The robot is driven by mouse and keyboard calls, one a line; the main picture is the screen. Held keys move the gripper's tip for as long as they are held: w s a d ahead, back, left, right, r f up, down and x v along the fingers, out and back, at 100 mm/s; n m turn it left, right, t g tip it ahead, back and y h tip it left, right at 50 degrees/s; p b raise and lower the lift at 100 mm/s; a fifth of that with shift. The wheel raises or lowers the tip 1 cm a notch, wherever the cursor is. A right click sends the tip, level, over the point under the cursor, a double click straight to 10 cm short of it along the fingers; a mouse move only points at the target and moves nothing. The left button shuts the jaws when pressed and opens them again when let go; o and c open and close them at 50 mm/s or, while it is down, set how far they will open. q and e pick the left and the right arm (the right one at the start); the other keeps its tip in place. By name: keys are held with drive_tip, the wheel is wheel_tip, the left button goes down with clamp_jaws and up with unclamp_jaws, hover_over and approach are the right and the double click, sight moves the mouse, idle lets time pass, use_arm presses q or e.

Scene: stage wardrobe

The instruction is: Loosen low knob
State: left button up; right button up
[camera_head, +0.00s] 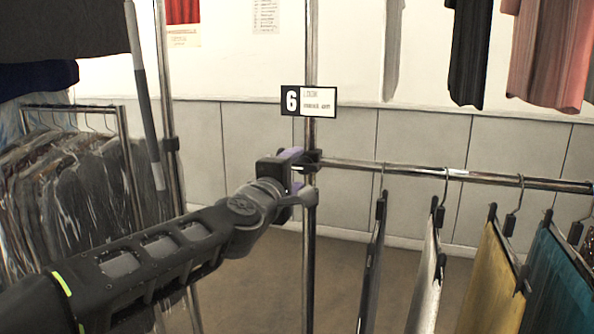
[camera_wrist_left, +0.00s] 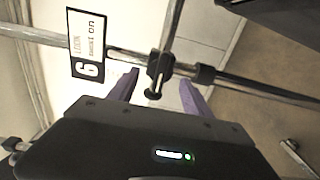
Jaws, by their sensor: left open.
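My left gripper (camera_head: 297,157) is at the upright pole (camera_head: 310,250), level with the rail joint and below the number 6 sign (camera_head: 308,101). In the left wrist view my left gripper (camera_wrist_left: 157,92) is open, with its purple fingers on either side of a black clamp with a short light-tipped knob (camera_wrist_left: 154,93). The knob lies between the fingertips, and no finger visibly closes on it. A black collar (camera_wrist_left: 205,75) sits beside the clamp on the pole. In the head view the gripper largely hides the knob. My right gripper is not in view.
The clothes rail (camera_head: 400,169) runs right from the pole, with several garments such as a yellow one (camera_head: 490,285) hanging from it. Covered clothes (camera_head: 75,195) hang further left. The floor behind is open.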

use_arm(q)
drive_tip(key=v, duration=0.6)
drive_tip(key=shift+s, duration=0.1)
